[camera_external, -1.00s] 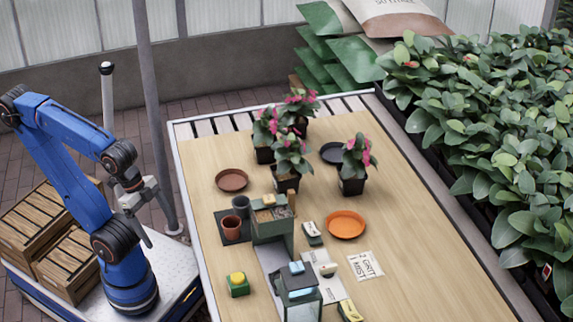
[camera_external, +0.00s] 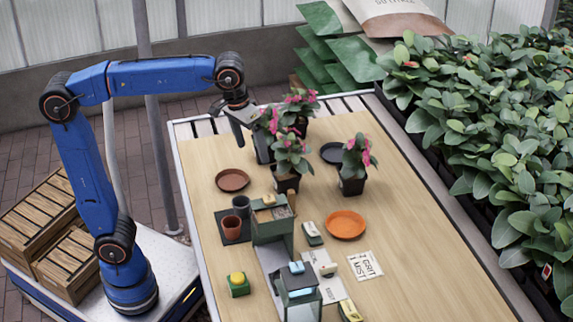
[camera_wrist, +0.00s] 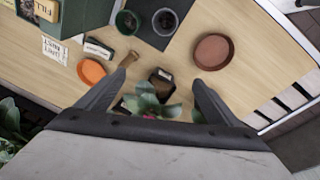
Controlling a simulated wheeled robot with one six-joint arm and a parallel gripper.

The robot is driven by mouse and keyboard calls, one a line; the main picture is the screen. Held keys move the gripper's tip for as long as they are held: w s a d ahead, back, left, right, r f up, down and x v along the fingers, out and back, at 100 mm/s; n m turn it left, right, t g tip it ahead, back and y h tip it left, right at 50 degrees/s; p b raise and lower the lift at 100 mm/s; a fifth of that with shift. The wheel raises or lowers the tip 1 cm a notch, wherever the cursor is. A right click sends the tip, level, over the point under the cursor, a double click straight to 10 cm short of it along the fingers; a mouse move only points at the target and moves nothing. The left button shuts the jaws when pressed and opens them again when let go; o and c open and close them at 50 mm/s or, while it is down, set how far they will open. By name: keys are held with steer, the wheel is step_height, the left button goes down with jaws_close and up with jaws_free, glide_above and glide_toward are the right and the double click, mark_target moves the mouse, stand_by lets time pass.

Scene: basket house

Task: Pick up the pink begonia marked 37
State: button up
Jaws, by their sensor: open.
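Several begonias with pink flowers stand in dark pots on the table: a left one (camera_external: 271,121), a back one (camera_external: 301,101), a front one (camera_external: 291,155) and a right one (camera_external: 356,157). I cannot read a 37 on any of them. My gripper (camera_external: 251,142) is open and points down at the left side of the group, partly covering the left begonia and its pot. In the wrist view, my open gripper (camera_wrist: 165,72) has a dark pot (camera_wrist: 161,84) and green leaves (camera_wrist: 150,106) showing between its fingers. Nothing appears clasped. The palm hides what lies nearer.
A terracotta saucer (camera_external: 232,180), a dark saucer (camera_external: 332,152) and an orange saucer (camera_external: 346,225) lie around the plants. Small pots (camera_external: 236,226) and a green box (camera_external: 268,229) stand closer to the camera. Bare table (camera_external: 400,225) lies at the right.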

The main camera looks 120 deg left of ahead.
steer(key=w+a+r+n+g, duration=0.1)
steer(key=a+r+n, duration=0.15)
steer(key=a, duration=0.65)
steer(key=a+r+n, duration=0.1)
steer(key=a+n, duration=0.2)
steer(key=a, duration=0.6)
steer(key=n+h, duration=0.1)
steer(key=n, duration=0.6)
glide_above(296, 122)
steer(key=f, duration=0.2)
steer(key=shift+g, duration=0.4)
step_height(296, 122, down, 17)
steer(key=shift+r, duration=0.1)
steer(key=shift+c, duration=0.5)
